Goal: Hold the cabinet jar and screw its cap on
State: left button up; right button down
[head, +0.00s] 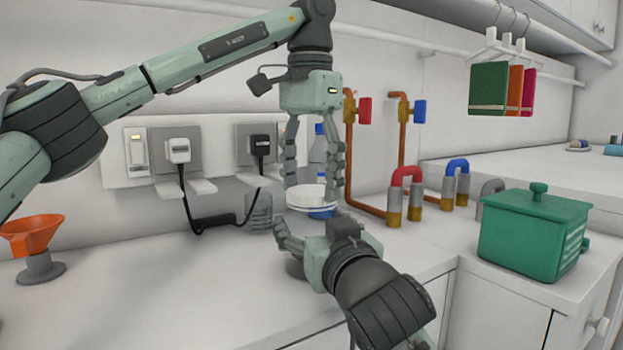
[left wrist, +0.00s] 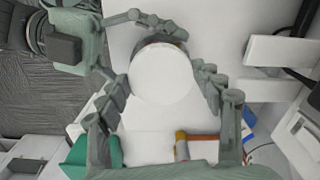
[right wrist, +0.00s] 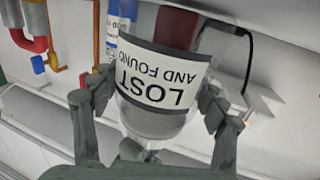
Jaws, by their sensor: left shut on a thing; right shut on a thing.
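The white round cap (head: 311,196) is between the fingers of my left gripper (head: 312,188), which comes down from above and is shut on it. The clear cabinet jar (right wrist: 155,110) has a white "LOST AND FOUND" label, upside down in the right wrist view. My right gripper (right wrist: 155,105) is shut on the jar's sides, below the left gripper. In the head view the jar is largely hidden. I cannot tell whether the cap touches its rim.
A green lidded box (head: 530,236) stands at the right of the counter. An orange funnel (head: 32,234) on a grey stand is at the left. Copper pipes with valves (head: 365,110) and a bottle (head: 318,150) are behind. A black cable (head: 208,221) hangs behind the grippers.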

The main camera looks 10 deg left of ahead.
dwell(0.3)
pick_arm(q)
jog(key=o, duration=0.7)
jog(key=shift+r, duration=0.1)
jog(key=shift+r, duration=2.2)
